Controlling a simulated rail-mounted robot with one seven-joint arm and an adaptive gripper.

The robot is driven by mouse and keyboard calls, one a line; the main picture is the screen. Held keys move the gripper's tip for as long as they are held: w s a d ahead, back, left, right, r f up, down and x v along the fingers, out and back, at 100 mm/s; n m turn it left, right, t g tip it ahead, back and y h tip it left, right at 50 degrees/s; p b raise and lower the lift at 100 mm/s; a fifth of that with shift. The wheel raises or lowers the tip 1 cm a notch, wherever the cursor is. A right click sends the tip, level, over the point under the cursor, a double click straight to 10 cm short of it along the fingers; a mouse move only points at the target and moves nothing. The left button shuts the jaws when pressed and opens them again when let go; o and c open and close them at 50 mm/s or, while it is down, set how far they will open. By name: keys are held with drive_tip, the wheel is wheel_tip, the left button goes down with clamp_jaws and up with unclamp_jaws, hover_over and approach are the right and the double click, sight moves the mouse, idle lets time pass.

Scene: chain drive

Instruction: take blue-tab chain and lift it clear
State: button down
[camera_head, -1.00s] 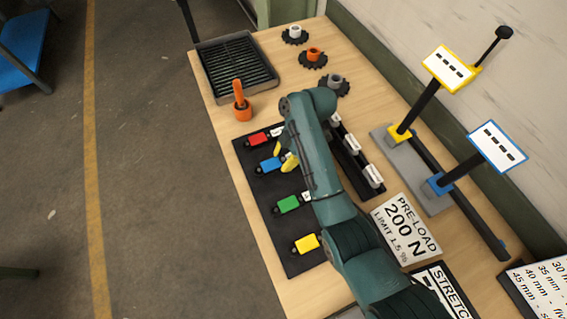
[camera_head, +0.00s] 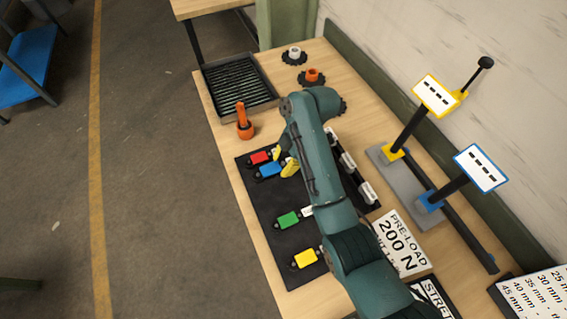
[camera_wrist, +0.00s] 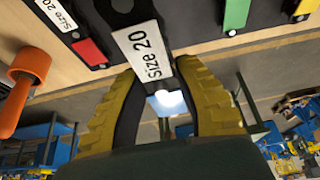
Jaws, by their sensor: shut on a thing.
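The blue-tab chain shows its blue tab (camera_head: 269,170) in the head view, very close to the red tab. My gripper (camera_head: 285,161) has yellow fingers and is shut on this chain, which appears raised off the black mat (camera_head: 260,209). A pale bluish part shows between the fingers there. My arm hides part of the chain in the head view.
The red-tab (camera_head: 260,157), green-tab (camera_head: 288,219) and yellow-tab (camera_head: 305,259) chains lie on the mat. An orange upright tool (camera_head: 243,122) and a ribbed tray (camera_head: 238,84) stand beyond. Yellow (camera_head: 394,151) and blue (camera_head: 430,201) stands are at right.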

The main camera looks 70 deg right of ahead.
sight(283, 164)
wheel_tip(283, 164, up, 8)
drive_tip(key=p, duration=0.6)
drive_tip(key=shift+p, duration=0.4)
drive_tip(key=shift+f, duration=0.15)
